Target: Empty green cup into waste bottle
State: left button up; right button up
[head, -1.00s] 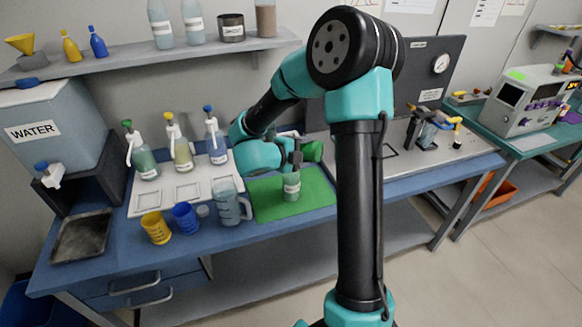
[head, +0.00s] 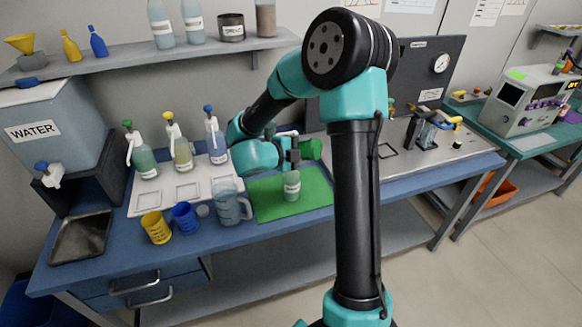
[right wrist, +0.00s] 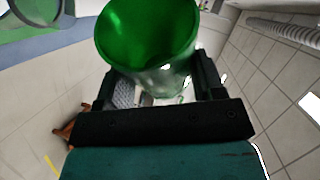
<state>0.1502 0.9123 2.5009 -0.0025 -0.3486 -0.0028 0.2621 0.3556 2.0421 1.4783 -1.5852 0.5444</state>
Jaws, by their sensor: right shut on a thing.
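The green cup (head: 312,149) is held on its side by my right gripper (head: 296,153) above the green mat. In the right wrist view, the cup (right wrist: 150,38) sits between the two fingers of my right gripper (right wrist: 160,80), which is shut on it. The inside of the cup is green, and I cannot tell whether anything is in it. The waste bottle (head: 291,188), clear with a greenish tint and a white label, stands upright on the mat. The gripper and cup are just above its top, which is partly hidden. My left gripper is not in view.
The green mat (head: 262,206) lies on the blue bench. A clear jug (head: 228,208), a blue cup (head: 185,218) and a yellow cup (head: 156,228) stand left of it. Several spray bottles stand on a white tray (head: 165,205) behind them.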

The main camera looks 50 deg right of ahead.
jog(key=shift+w+a+r+n+g+h+p, duration=0.15)
jog(key=shift+w+r+n+g+h+p, duration=0.3)
jog(key=shift+n, duration=0.45)
dwell(1.7)
jog(key=shift+w+a+r+n+g+h, duration=0.15)
jog(key=shift+w+n+g+h, duration=0.1)
jog(key=shift+w+n+h, duration=0.35)
jog(key=shift+w+a+r+n+g+h, duration=0.15)
jog(key=shift+w+n+h, duration=0.25)
jog(key=shift+n, duration=0.4)
dwell(2.5)
dwell(0.8)
jog(key=shift+s+d+f+m+t+y, duration=0.15)
jog(key=shift+s+d+m+t+y, duration=0.1)
jog(key=shift+s+m+y, duration=0.55)
jog(key=shift+s+d+f+m+t+y, duration=0.1)
jog(key=shift+s+f+m+t+y, duration=0.2)
jog(key=shift+m, duration=0.3)
jog(key=shift+s+d+f+m+t+y, duration=0.15)
jog(key=shift+s+m+t+y, duration=0.1)
jog(key=shift+m, duration=0.35)
jog(key=shift+a, duration=0.1)
